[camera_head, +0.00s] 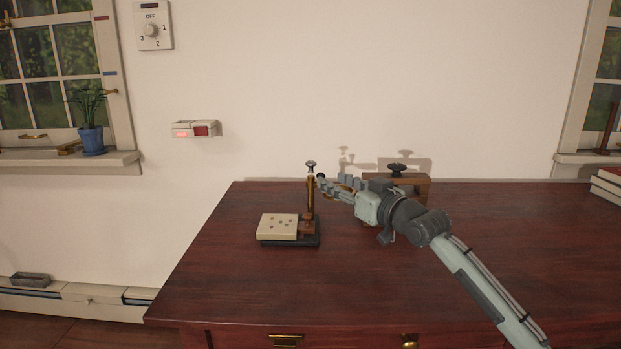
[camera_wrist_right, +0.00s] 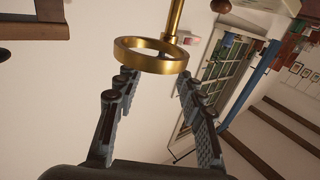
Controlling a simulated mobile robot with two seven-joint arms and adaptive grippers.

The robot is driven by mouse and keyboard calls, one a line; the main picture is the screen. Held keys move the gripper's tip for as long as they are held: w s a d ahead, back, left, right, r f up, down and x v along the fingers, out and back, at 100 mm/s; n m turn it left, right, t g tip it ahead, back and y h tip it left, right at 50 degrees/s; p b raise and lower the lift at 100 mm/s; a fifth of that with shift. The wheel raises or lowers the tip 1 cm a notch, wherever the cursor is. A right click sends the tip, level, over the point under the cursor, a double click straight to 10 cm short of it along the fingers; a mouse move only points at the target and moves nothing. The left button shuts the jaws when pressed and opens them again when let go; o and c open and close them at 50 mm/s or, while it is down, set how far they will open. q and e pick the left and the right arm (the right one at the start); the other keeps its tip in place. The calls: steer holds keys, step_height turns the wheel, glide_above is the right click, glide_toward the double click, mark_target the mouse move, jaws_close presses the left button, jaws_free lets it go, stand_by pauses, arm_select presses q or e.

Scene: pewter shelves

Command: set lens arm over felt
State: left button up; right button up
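A small stand with a brown upright post (camera_head: 310,200) and a grey top knob is on the desk. Its dark base (camera_head: 268,242) carries a cream felt pad (camera_head: 278,226) with small coloured dots, left of the post. The lens arm ends in a brass ring (camera_wrist_right: 150,56), large in the right wrist view, on a brass rod. In the head view the ring is mostly hidden by my fingers, right of the post. My right gripper (camera_head: 332,187) is open just right of the post; its fingers (camera_wrist_right: 160,92) stand apart, with the ring at their tips. My left gripper is out of view.
A wooden stand with a dark knob (camera_head: 397,170) is behind my right gripper. The desk (camera_head: 235,290) is clear in front and left. A wall dial (camera_head: 152,26) and a small box with a red light (camera_head: 195,129) are on the wall.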

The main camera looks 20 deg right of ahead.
mark_target(324, 176)
steer(key=shift+x, duration=2.4)
steer(key=shift+c, duration=0.2)
jaws_close()
